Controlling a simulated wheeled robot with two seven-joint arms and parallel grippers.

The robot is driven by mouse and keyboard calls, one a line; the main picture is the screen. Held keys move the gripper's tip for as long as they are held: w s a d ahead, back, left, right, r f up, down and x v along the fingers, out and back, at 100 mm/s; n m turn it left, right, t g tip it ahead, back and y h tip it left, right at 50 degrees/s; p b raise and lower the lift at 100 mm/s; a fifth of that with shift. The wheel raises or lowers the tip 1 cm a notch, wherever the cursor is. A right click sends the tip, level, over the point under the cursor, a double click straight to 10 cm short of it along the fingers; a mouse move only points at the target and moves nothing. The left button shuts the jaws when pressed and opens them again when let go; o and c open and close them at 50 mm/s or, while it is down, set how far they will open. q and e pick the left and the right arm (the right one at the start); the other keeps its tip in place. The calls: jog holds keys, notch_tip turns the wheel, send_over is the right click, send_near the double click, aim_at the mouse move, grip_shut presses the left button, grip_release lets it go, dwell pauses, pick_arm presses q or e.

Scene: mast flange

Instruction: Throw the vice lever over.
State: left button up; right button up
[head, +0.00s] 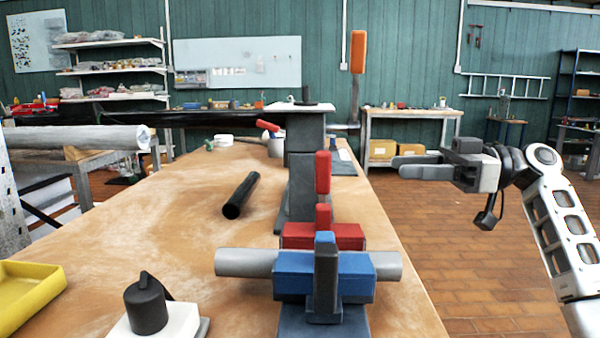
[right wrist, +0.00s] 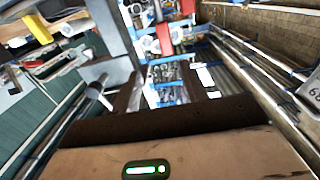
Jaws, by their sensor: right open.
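A lever with an orange grip (head: 358,52) stands upright on a thin grey rod, beside the dark vice post (head: 305,135) at the bench's far right. Nearer, a blue vice block (head: 295,275) and a red block (head: 300,235) sit around a grey tube (head: 240,262). An upright red handle (head: 323,172) rises behind them. My right gripper (head: 402,166) is open and empty, off the bench's right edge. It points left, below and right of the orange grip, touching nothing. Its fingers (right wrist: 160,92) show in the right wrist view. My left gripper is not in view.
The wooden bench (head: 170,210) carries a short black tube (head: 241,195), a black-knobbed white block (head: 150,310) and a yellow tray (head: 25,290). A long black tube (head: 210,118) runs left from the post. Open floor lies right of the bench.

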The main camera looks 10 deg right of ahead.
send_over(322, 198)
jog(key=w+a, duration=0.1)
jog(key=a, duration=0.1)
jog(key=shift+d+r+n+g, duration=0.2)
jog(key=shift+r+n+g, duration=0.1)
jog(key=shift+n, duration=0.1)
grip_shut()
